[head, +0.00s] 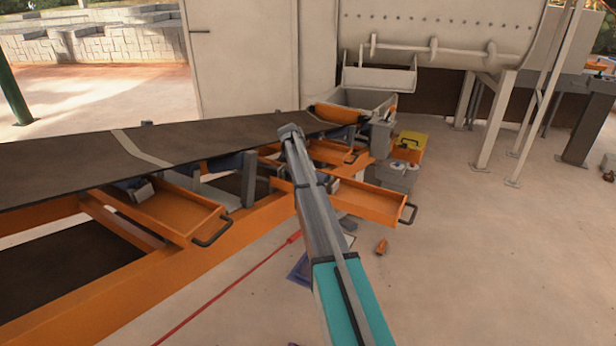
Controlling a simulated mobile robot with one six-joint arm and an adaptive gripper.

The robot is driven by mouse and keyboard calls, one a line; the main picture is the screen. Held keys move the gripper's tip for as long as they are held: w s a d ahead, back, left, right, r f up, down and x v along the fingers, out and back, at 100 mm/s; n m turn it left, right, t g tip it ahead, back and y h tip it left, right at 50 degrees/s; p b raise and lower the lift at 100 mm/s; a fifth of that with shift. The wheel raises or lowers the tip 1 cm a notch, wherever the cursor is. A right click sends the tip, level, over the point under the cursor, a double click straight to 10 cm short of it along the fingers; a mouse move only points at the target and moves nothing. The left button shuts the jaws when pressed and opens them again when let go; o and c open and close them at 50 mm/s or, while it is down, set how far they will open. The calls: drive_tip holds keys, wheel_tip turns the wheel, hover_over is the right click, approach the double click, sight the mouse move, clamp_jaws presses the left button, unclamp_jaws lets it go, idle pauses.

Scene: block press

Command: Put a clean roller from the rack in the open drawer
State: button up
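Orange drawers with dark handles stick out from the conveyor frame: one at the left (165,212), one at the right (372,203) and a smaller one behind it (335,152). All look open at the top, and I see no roller in them. A grey stand (396,178) with pale round ends on top, possibly the rack with rollers, is on the floor right of the conveyor. My gripper (290,131) is at the far end of my grey and teal arm, over the belt's near edge. Its fingers cannot be made out, nor whether it holds anything.
A dark conveyor belt (200,142) runs across on an orange frame (150,285). A yellow box (411,145) is behind the grey stand. The right floor is mostly clear.

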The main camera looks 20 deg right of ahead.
drive_tip(key=shift+r+p, duration=0.5)
drive_tip(key=shift+r, duration=0.1)
drive_tip(key=p+v, duration=1)
drive_tip(key=v, duration=0.1)
drive_tip(key=shift+w+a+r+p, duration=0.15)
drive_tip(key=shift+r+p, duration=0.2)
idle(0.4)
drive_tip(key=s+a+n+t+y, duration=0.1)
drive_tip(key=s+a+n, duration=0.7)
drive_tip(key=s, duration=0.7)
drive_tip(key=s+a+f+n+t+y, duration=0.1)
drive_tip(key=s+a+n, duration=0.6)
drive_tip(key=s+n, duration=0.4)
drive_tip(key=s+a+n+t+y, duration=0.1)
drive_tip(key=s+a+n, duration=0.7)
drive_tip(key=s, duration=1)
drive_tip(key=shift+s+a+f+n+y, duration=0.25)
drive_tip(key=shift+s+a+n+y, duration=0.1)
drive_tip(key=shift+n, duration=0.55)
drive_tip(key=shift+f, duration=0.1)
wheel_tip(320, 180, down, 11)
drive_tip(key=b, duration=1.1)
drive_tip(key=shift+f, duration=0.1)
